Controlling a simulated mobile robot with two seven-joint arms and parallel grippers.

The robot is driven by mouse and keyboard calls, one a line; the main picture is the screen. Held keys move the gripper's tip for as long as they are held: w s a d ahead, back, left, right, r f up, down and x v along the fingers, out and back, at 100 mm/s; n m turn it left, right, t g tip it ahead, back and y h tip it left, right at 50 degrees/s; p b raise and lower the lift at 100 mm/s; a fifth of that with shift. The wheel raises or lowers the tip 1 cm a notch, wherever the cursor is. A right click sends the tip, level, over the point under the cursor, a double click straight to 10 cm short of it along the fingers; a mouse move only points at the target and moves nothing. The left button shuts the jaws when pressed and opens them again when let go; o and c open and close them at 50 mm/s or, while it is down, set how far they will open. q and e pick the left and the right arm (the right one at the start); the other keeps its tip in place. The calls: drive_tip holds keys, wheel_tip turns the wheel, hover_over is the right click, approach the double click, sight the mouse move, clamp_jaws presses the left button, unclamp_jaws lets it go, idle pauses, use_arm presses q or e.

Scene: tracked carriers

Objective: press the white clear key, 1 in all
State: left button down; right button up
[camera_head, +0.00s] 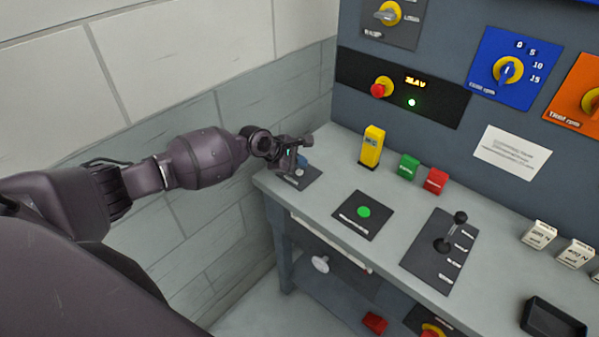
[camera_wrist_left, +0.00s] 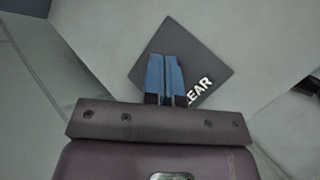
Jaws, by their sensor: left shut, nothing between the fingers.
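The dark plate lettered CLEAR (camera_wrist_left: 207,52) lies on the bench top in the left wrist view. In the head view this plate (camera_head: 306,181) is at the bench's left corner. My left gripper (camera_head: 302,161) is directly over it, with its blue fingers (camera_wrist_left: 165,62) shut together and nothing between them. The fingers point down at the middle of the plate. The white clear key itself does not show; the fingers cover the place where it would be. I cannot tell whether the fingertips touch it. My right gripper is not in view.
A green round button on a dark plate (camera_head: 345,222) is right of the clear plate. A lever (camera_head: 459,218) is further right. A yellow block (camera_head: 372,147), a green block (camera_head: 408,166) and a red block (camera_head: 435,180) stand behind. A wall (camera_head: 150,60) is at left.

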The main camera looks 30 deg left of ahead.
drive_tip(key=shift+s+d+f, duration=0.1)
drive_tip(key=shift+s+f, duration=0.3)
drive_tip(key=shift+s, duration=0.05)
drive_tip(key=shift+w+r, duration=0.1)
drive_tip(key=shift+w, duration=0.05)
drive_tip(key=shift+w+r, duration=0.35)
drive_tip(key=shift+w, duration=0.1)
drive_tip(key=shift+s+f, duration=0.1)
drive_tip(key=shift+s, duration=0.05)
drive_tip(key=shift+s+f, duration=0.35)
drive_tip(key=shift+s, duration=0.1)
use_arm(q)
drive_tip(key=shift+f, duration=0.15)
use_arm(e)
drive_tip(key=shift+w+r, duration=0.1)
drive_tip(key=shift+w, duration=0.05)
